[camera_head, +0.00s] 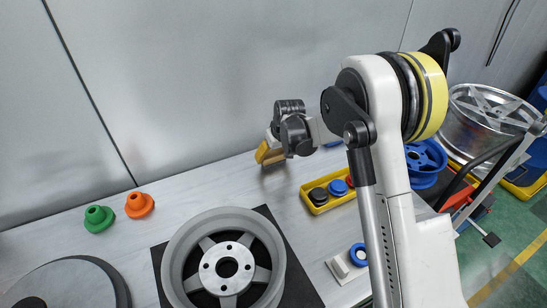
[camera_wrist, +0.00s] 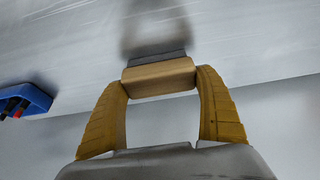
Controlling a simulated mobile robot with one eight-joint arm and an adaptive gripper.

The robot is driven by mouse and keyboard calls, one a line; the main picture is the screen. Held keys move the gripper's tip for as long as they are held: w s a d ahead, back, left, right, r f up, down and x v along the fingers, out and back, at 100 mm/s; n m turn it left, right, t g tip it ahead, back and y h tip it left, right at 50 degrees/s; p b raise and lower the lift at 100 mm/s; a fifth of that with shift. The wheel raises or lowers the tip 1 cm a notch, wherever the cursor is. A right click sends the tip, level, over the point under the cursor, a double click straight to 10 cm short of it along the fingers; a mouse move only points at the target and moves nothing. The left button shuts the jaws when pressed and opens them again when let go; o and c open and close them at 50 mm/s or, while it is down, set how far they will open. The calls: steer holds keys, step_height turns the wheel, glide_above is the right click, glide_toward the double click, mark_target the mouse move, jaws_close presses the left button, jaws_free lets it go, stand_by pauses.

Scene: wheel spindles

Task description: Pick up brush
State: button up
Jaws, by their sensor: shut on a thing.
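The brush (camera_wrist: 158,78) shows in the wrist view as a tan wooden block with a dark grey strip along its far side. My gripper (camera_wrist: 160,82) has its two yellow fingers on the block's two ends, shut on it. A blurred shadow lies on the pale surface beyond the brush. In the head view my gripper (camera_head: 266,155) is at the back of the table near the wall, and the arm's end hides most of the brush there. I cannot tell whether the brush touches the table.
A yellow tray (camera_head: 316,210) with round pieces stands right of my gripper. A grey wheel (camera_head: 178,262) on a black mat (camera_head: 300,290) is in front. A blue holder (camera_wrist: 38,98) shows in the wrist view.

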mark_target(274, 153)
step_height(274, 153, up, 4)
steer(key=shift+r+p, duration=0.1)
steer(key=shift+p, duration=0.95)
steer(key=s+d+r+p, duration=0.3)
steer(key=d+r, duration=0.3)
steer(key=d, duration=0.4)
steer(key=shift+s+d+r+p, duration=0.3)
steer(key=shift+s+d+r, duration=0.1)
steer(key=shift+s, duration=0.4)
